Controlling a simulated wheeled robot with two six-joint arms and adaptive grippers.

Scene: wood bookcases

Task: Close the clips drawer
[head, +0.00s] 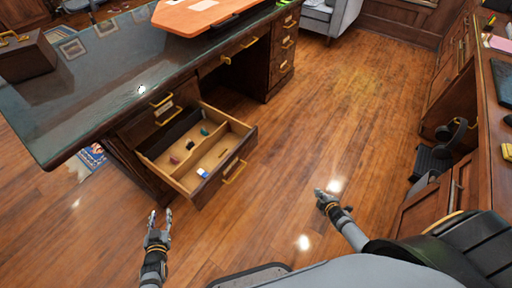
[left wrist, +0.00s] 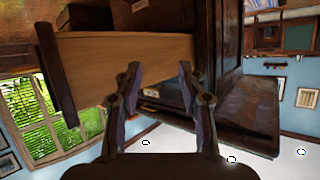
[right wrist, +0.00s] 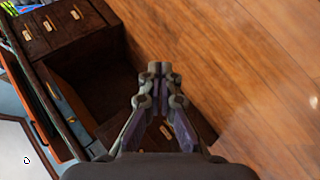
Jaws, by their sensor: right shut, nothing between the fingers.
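The clips drawer (head: 180,180) is pulled out of the desk in the head view. It has a brass handle (head: 234,171) on its front and holds several small items, one of them blue and white (head: 202,173). In the left wrist view the drawer's side (left wrist: 130,62) shows close by, the picture upside down. My left gripper (head: 159,214) is open and empty, left of and in front of the drawer; its spread fingers also show in the left wrist view (left wrist: 160,72). My right gripper (head: 322,193) is shut and empty over the floor, right of the drawer and apart from it.
The dark desk (head: 110,85) with a glossy top fills the upper left, with closed drawers (head: 284,45) at its far end. Another desk (head: 455,75) with headphones (head: 452,132) stands at the right. The wooden floor (head: 350,110) between them is clear.

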